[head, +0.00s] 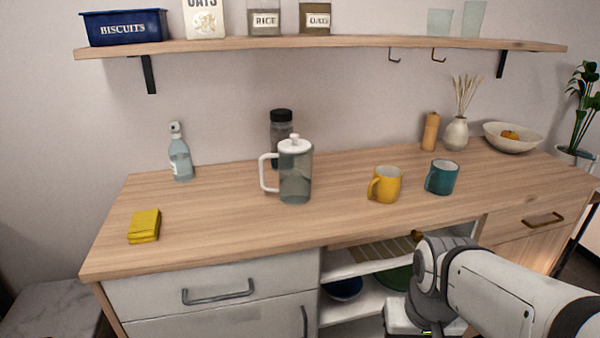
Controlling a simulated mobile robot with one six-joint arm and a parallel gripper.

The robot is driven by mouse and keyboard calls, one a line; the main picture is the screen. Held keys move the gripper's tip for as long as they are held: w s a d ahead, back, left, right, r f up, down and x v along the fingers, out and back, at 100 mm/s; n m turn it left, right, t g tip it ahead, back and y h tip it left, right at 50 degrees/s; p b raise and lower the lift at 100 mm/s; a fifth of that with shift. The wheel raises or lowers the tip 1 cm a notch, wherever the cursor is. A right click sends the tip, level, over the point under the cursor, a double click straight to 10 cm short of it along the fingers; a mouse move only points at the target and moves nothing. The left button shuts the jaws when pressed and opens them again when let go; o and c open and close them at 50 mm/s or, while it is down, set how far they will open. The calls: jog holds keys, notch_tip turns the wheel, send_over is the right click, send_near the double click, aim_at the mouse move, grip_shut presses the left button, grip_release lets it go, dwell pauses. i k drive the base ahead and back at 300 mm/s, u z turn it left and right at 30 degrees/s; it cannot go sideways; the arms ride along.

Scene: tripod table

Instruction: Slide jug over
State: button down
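The jug (295,172) stands upright on the wooden counter (230,225), left of the middle in the head view. It has a clear grey body, a white lid and a white handle on its left side. Part of my arm shows at the lower right, in front of the counter. The fingers of my gripper do not show, so its opening and anything in it are hidden. No part of my arm touches the jug.
A dark-lidded bottle (281,131) stands close behind the jug. A yellow mug (385,185) and a teal mug (442,177) stand to its right. A spray bottle (180,157) and yellow cloth (144,226) are left. Counter between jug and cloth is clear. A shelf (350,41) hangs above.

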aim_at(295, 170)
jog(key=u, duration=1.1)
jog(key=i, duration=0.25)
jog(key=z, duration=0.45)
